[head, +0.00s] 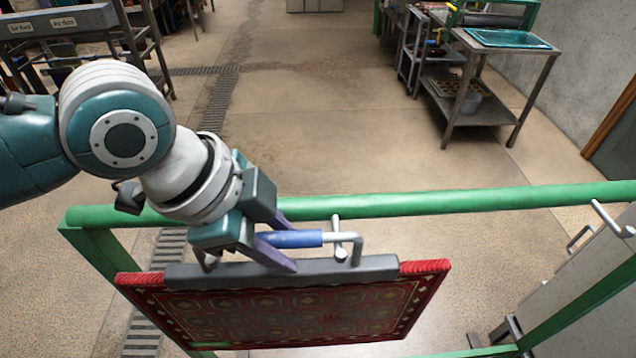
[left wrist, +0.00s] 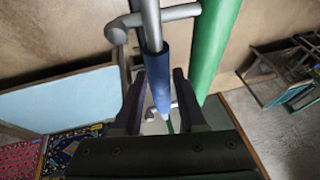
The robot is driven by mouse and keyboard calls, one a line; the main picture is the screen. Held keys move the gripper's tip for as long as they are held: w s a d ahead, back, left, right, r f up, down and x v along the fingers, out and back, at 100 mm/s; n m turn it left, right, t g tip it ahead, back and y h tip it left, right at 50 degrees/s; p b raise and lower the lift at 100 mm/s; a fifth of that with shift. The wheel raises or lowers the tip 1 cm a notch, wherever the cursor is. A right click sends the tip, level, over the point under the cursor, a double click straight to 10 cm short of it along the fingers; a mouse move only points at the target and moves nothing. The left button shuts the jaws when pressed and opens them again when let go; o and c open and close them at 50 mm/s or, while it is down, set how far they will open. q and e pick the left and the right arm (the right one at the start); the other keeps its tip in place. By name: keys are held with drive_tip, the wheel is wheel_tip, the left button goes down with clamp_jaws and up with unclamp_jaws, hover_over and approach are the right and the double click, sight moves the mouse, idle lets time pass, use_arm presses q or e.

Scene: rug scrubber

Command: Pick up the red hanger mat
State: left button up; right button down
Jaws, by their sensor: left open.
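The red patterned mat (head: 290,312) hangs from a grey clamp bar (head: 330,272) at the front of a green frame. A handle with a blue grip (head: 290,239) rises from the bar, and a metal hook stands beside it at the green rail. My left gripper (head: 285,243) is open, with its purple fingers on either side of the blue grip. In the left wrist view the blue grip (left wrist: 160,90) runs between the two fingertips (left wrist: 160,85). Contact cannot be told. My right gripper is not in view.
The green rail (head: 440,202) runs just behind the hanger. A grey cabinet (head: 590,270) with handles stands at the right. A metal cart (head: 490,110) with a teal tray stands farther back. The floor (head: 330,110) beyond the rail is clear.

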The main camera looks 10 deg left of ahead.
use_arm(q)
clamp_jaws()
idle(1.3)
